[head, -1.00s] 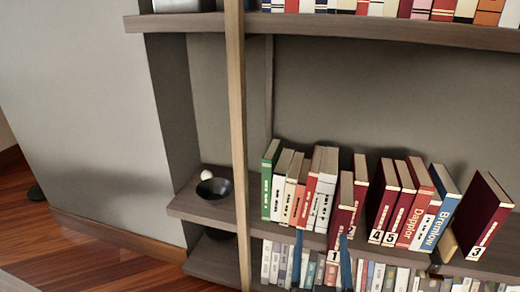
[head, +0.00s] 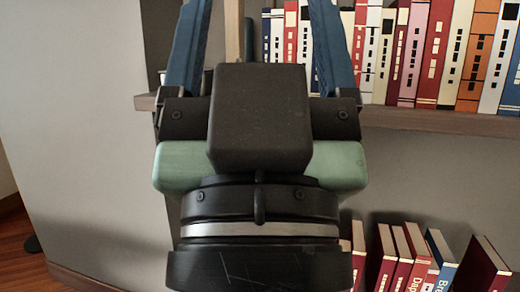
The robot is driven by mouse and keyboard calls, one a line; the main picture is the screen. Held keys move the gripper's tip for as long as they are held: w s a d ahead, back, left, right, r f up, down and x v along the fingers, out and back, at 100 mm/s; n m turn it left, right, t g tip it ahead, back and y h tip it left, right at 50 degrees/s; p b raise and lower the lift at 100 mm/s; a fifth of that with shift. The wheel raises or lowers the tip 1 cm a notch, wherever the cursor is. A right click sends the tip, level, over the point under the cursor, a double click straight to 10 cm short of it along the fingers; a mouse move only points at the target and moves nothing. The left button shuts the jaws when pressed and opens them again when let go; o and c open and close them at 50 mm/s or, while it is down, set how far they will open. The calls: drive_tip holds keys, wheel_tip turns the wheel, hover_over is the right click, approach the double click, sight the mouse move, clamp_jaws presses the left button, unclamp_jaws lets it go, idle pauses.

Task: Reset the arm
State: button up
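My gripper (head: 258,12) is raised large in the centre of the head view, close to the camera. Its two blue fingers point up and stand wide apart, with the tips at or past the top edge. Nothing shows held between them; a shelf post and wall show through the gap. The dark wrist and green gripper body hide the middle of the bookshelf behind.
An upper shelf board (head: 440,122) carries a row of upright books (head: 425,50) at the right. Red and white books (head: 405,260) stand on a lower shelf, partly hidden by my wrist. Bare wall (head: 75,130) and wood floor (head: 22,235) lie at the left.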

wheel_tip(320, 180, up, 33)
drive_tip(key=p, duration=3.1)
drive_tip(key=shift+r, duration=0.15)
